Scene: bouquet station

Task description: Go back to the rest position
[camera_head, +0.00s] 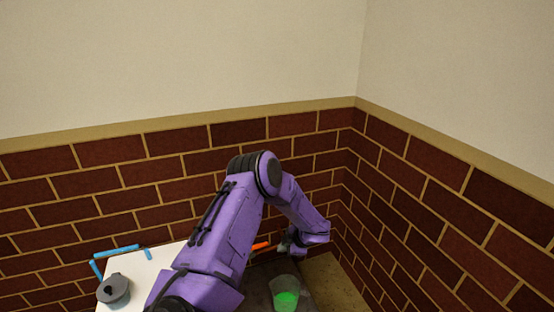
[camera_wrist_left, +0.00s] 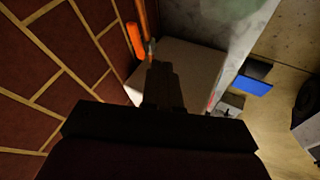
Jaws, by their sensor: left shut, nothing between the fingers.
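My left arm, purple, reaches in from the lower left of the head view and bends down at the right. My left gripper (camera_head: 284,247) is at its end, partly hidden by the wrist, close to an orange item (camera_head: 261,246). In the left wrist view the dark fingers of the gripper (camera_wrist_left: 162,68) are together with nothing between them. The orange item (camera_wrist_left: 134,41) lies just left of the fingertips there; I cannot tell whether they touch it. My right gripper is in neither view.
A clear cup with green contents (camera_head: 286,296) stands below the gripper. A white tabletop (camera_head: 150,268) at lower left bears a grey lidded pot (camera_head: 114,290) and blue sticks (camera_head: 117,251). Brick walls (camera_head: 420,220) meet in a corner close behind. A blue block (camera_wrist_left: 252,84) shows in the wrist view.

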